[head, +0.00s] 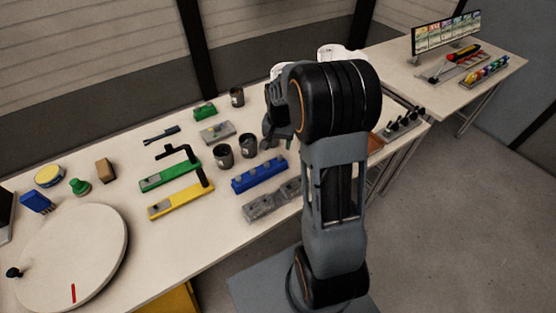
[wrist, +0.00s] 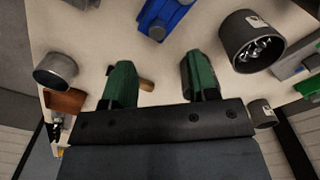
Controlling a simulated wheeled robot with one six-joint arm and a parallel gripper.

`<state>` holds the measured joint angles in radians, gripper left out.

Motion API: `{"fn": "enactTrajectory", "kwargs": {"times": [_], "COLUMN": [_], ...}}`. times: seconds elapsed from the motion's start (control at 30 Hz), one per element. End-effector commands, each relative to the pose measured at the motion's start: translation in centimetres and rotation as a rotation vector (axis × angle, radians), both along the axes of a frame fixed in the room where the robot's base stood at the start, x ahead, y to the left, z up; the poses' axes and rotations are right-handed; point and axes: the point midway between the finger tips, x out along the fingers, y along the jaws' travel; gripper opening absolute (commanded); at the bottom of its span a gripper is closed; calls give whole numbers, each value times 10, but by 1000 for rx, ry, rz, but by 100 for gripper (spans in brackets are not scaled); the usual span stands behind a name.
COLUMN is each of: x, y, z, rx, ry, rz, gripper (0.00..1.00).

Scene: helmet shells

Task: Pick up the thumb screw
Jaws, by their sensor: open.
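I cannot clearly pick out the thumb screw in either view. A small tan piece (wrist: 147,85) shows between the fingers in the wrist view, partly hidden by the left finger; I cannot tell what it is. A dark cup (wrist: 250,40) at the upper right of the wrist view holds shiny small metal parts. My gripper (wrist: 160,80) is open, its two green-tipped fingers apart over the pale tabletop, with nothing clearly held. In the head view my gripper (head: 268,135) is largely hidden by my arm, just right of the dark cups.
A blue block (head: 259,175) and a grey block (head: 262,205) lie near the front edge. Another cup (head: 237,97) stands farther back. Green (head: 170,177) and yellow fixtures (head: 180,202) stand left.

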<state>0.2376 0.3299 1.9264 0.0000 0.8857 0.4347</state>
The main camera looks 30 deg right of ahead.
Motion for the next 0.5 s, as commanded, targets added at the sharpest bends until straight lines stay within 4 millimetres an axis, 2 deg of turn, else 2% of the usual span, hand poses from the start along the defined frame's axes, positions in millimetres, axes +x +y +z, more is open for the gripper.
{"fn": "enactTrajectory", "kwargs": {"times": [0.27, 0.5], "x": [-1, -4], "y": [0, -2], "z": [-17, -49], "rx": [1, 1], "ry": [1, 3], "rz": [0, 1], "gripper": [54, 54]}}
